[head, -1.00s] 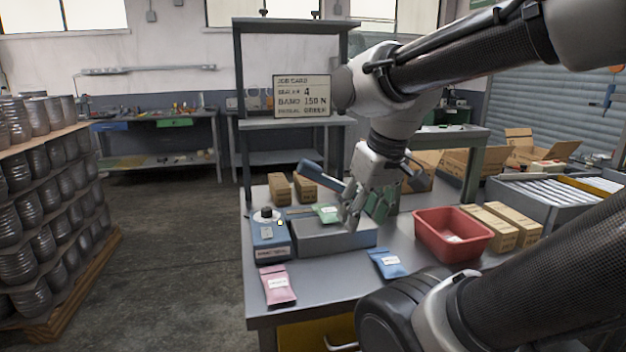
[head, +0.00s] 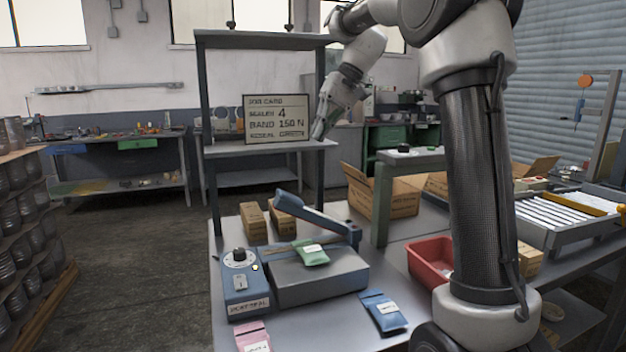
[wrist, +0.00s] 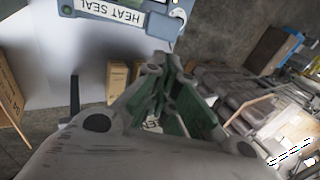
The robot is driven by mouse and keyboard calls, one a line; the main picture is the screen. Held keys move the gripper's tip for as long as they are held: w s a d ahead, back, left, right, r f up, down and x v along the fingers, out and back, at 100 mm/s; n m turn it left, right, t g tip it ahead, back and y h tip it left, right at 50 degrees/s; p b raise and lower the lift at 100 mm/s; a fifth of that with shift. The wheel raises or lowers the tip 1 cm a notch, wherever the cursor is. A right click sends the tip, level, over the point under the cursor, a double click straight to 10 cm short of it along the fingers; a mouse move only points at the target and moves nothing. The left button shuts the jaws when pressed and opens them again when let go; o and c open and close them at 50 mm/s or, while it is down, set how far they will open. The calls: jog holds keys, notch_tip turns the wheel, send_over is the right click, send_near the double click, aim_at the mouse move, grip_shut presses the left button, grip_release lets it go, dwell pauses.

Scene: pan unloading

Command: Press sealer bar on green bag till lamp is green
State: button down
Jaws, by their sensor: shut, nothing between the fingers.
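The heat sealer's blue control box (head: 245,285) and grey bed (head: 318,276) stand on the bench in the head view. The sealer bar (head: 318,217) is raised, tilted above the bed and hinged at the right. The green bag (head: 312,255) with a white label lies on the bed beneath it, apart from the bar. The lamp's colour is too small to tell. My gripper (head: 320,130) is shut and empty, held well above and behind the sealer, beside the job card. In the wrist view, my fingers (wrist: 168,65) converge below the HEAT SEAL label (wrist: 115,12).
A job card (head: 275,119) reads sealer 4, band 150 N, reseal green. A blue bag (head: 383,311) and pink bag (head: 253,338) lie in front of the sealer. A red bin (head: 428,262) stands right, small cartons (head: 254,222) behind. My arm hides part of the right side.

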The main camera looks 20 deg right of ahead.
aim_at(287, 193)
jog(key=shift+s+a+g, duration=0.15)
jog(key=shift+s+g, duration=0.15)
jog(key=shift+s, duration=0.25)
jog(key=x, duration=1.4)
jog(key=shift+a, duration=0.15)
